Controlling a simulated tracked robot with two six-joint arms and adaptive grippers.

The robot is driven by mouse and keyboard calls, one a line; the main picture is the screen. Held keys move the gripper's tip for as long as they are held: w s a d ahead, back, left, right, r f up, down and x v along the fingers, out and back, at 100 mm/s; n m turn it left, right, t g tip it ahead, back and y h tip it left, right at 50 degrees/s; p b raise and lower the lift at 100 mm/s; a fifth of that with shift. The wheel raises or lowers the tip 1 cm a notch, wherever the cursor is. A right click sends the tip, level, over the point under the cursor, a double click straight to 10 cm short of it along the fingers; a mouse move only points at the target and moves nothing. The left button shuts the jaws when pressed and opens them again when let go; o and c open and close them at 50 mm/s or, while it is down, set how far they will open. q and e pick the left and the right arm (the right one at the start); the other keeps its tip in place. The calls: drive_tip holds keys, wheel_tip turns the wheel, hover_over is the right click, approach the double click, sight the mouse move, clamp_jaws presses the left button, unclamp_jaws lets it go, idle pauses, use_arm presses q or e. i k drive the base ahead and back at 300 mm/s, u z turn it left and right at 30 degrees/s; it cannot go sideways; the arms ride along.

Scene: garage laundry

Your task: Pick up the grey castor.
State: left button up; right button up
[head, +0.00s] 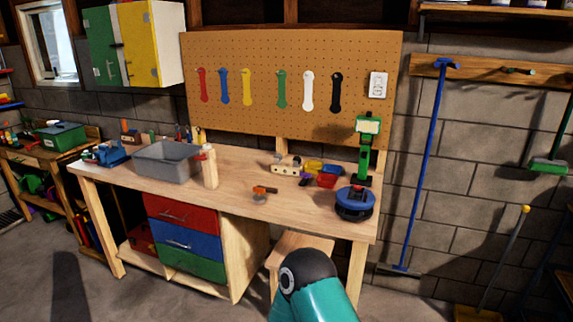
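A small grey object that looks like the castor (259,198) sits on the light wooden workbench (235,206), near its front edge and right of the middle. It is too small to make out its details. A small orange and dark item (265,189) lies just behind it. Neither of my grippers is in view. Only a teal and black arm part of mine shows at the bottom, in front of the bench and apart from the castor.
A grey bin (167,163) and a pale bottle (209,168) stand left of the castor. A blue and black round item (355,204) and a green lamp-like tool (366,150) stand right. Small coloured trays (327,181) lie behind. The bench front around the castor is clear.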

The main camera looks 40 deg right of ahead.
sight(278, 156)
drive_tip(key=z, duration=0.75)
drive_tip(key=i, duration=1)
